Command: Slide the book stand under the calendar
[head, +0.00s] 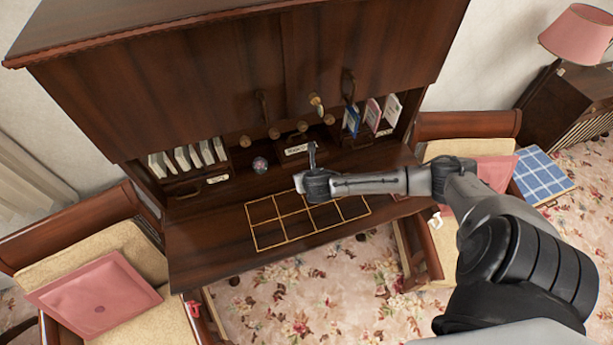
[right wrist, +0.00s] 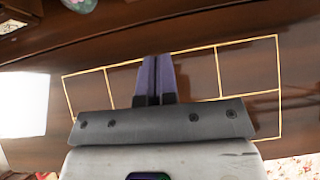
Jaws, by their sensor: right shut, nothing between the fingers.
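A gold-lined grid (head: 284,225) lies on the dark desk top and is the only thing here that looks like a calendar. It also shows in the right wrist view (right wrist: 216,72). Upright pale books (head: 183,160) stand in the left cubby, and blue, red and white books (head: 372,115) stand in the right one; I cannot make out a separate book stand. My right gripper (head: 313,152) is over the grid's back edge, partly covering the grid. In the right wrist view its purple fingers (right wrist: 155,72) are together and hold nothing. My left gripper is out of view.
The desk (head: 210,240) has bare room left of the grid. A small round patterned ornament (head: 260,165) stands at the back. A small sign (head: 296,149) is behind the gripper. Chairs with pink cushions (head: 98,295) flank the desk. A white patch (right wrist: 22,105) is unclear.

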